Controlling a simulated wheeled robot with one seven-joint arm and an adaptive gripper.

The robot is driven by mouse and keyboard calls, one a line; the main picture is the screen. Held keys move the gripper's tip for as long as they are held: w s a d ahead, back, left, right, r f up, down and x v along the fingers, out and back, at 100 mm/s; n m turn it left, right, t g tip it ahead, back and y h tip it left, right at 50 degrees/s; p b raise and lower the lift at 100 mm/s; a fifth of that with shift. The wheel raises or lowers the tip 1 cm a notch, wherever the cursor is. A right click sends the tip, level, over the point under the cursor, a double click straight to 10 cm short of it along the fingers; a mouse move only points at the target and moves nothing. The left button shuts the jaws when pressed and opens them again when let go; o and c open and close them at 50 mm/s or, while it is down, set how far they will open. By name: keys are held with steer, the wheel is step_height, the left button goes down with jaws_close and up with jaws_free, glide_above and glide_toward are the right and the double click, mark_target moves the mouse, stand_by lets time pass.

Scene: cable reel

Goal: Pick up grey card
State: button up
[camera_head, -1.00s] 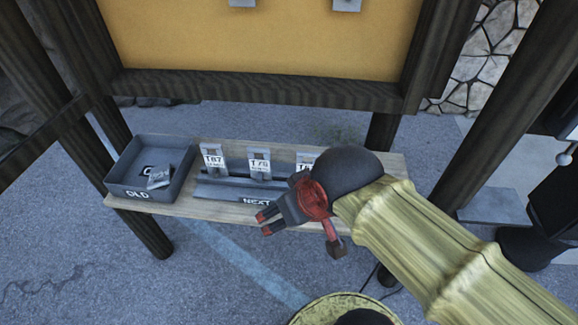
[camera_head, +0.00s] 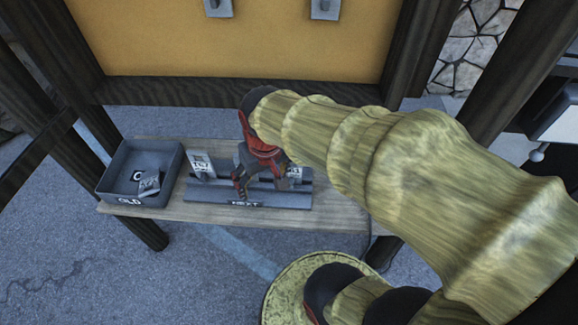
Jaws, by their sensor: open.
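Grey-and-white cards stand upright in a grey rack (camera_head: 215,194) marked "NEXT" on the wooden shelf. The left card (camera_head: 201,165) is in clear view. The right card (camera_head: 295,174) shows partly beside my gripper. The middle of the rack, with any card there, is hidden behind my gripper. Another small grey card (camera_head: 149,184) lies in the grey tray (camera_head: 115,175) marked "OLD". My gripper (camera_head: 262,188) is open, fingers pointing down over the middle of the rack. I cannot tell whether a card is between the fingers.
The wooden shelf (camera_head: 330,212) has bare room right of the rack, partly behind my arm. A yellow board (camera_head: 160,45) in a dark wooden frame rises behind, with two grey holders (camera_head: 324,8) on it. Dark posts stand at both sides.

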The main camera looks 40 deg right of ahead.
steer(key=w+d+f+m+g+p, duration=0.1)
steer(key=d+f+m+g+p, duration=0.15)
steer(key=d+p, duration=0.4)
steer(key=m+p, duration=0.3)
steer(key=m, duration=0.1)
glide_above(292, 174)
steer(key=shift+y, duration=0.4)
step_height(292, 174, down, 6)
steer(key=shift+w+d+f+b, duration=0.1)
steer(key=shift+f+b, duration=0.3)
steer(key=shift+f, duration=1.6)
steer(key=shift+w+d+f+b, duration=0.1)
steer(key=shift+f+b, duration=0.25)
steer(key=shift+f, duration=1.6)
steer(key=c, duration=1.3)
